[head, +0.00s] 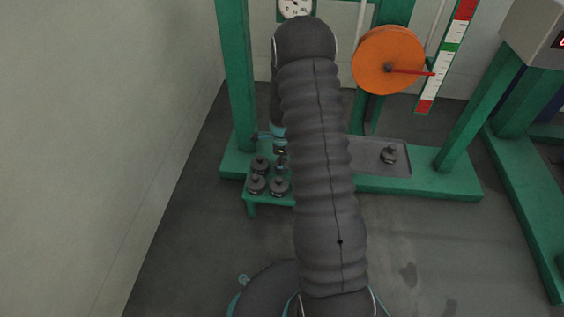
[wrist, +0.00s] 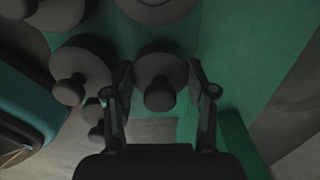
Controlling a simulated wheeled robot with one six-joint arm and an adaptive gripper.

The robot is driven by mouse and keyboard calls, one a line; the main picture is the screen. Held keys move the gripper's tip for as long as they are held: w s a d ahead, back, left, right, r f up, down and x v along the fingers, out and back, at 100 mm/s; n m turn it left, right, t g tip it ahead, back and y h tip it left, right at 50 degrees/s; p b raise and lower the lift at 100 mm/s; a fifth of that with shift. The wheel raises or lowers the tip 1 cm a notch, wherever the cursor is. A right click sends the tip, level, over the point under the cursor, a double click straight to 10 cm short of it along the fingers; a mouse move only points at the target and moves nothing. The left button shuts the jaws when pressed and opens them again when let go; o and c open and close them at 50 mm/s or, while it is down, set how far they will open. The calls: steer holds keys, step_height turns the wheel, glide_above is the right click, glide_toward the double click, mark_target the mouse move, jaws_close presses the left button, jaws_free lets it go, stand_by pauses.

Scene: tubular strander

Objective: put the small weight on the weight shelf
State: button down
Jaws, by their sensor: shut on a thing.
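My gripper (wrist: 160,68) has its two fingers on either side of a dark round weight (wrist: 159,72) with a knob, and is shut on it. The green weight shelf (wrist: 235,65) lies under it in the wrist view; whether the held weight touches the shelf cannot be told. In the head view the weight shelf (head: 252,206) is low at the left foot of the green frame, with several dark weights on it. My arm hides part of the shelf and most of my gripper there.
Other weights (wrist: 83,65) stand close to the left and above the held one in the wrist view. A grey tray (head: 365,160) with a dark weight (head: 389,154) is to the right of my arm. A green post (head: 238,75) rises behind the shelf; a wall (head: 120,120) is at left.

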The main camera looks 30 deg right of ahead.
steer(key=shift+f+b, duration=0.55)
steer(key=shift+f, duration=0.4)
steer(key=shift+c, duration=1.3)
jaws_free()
steer(key=shift+r, duration=0.1)
step_height(320, 180, up, 12)
steer(key=shift+f, duration=0.1)
